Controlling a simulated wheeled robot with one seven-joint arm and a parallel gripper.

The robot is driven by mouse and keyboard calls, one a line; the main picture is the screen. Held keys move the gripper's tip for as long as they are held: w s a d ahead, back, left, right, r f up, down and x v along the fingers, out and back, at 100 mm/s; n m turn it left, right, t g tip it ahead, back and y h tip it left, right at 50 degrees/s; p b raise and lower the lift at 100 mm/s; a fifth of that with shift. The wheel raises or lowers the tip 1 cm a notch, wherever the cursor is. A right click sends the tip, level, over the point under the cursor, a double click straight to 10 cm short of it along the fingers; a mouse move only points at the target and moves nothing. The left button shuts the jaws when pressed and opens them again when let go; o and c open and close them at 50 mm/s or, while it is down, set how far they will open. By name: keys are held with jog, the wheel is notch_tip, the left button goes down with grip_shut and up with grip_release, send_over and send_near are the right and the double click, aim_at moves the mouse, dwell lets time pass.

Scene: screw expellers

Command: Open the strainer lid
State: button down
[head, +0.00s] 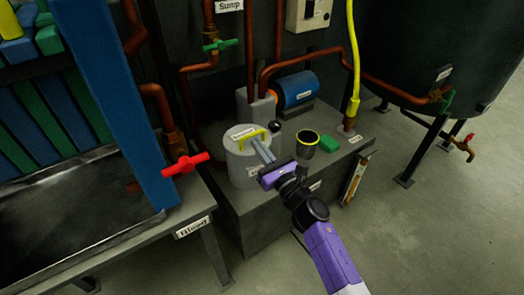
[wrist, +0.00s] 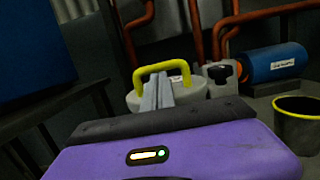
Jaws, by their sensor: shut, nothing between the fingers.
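The strainer is a grey cylinder (head: 241,168) on a dark plinth. Its round lid (head: 236,134) lies flat on top, with a label and a yellow arched handle (head: 250,135). In the wrist view the yellow handle (wrist: 160,71) stands upright straight ahead, and the grey lid (wrist: 134,101) shows under it. My gripper (head: 259,144) is purple with grey fingers that are shut and empty. The fingertips (wrist: 157,82) overlap the handle in both views. I cannot tell whether they touch it. Part of the lid is hidden behind the fingers.
A blue motor (head: 296,90) stands behind. A black cup with a yellow rim (head: 307,142) and a green block (head: 329,144) are to the right. A red valve handle (head: 186,164) and a blue post (head: 120,100) are to the left.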

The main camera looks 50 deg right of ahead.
jog(key=shift+r+p, duration=0.15)
jog(key=shift+p, duration=0.25)
jog(key=shift+r+p, duration=0.35)
jog(key=shift+p, duration=0.85)
jog(key=shift+w+g+p, duration=0.1)
jog(key=shift+g+p, duration=0.2)
jog(key=shift+p, duration=0.1)
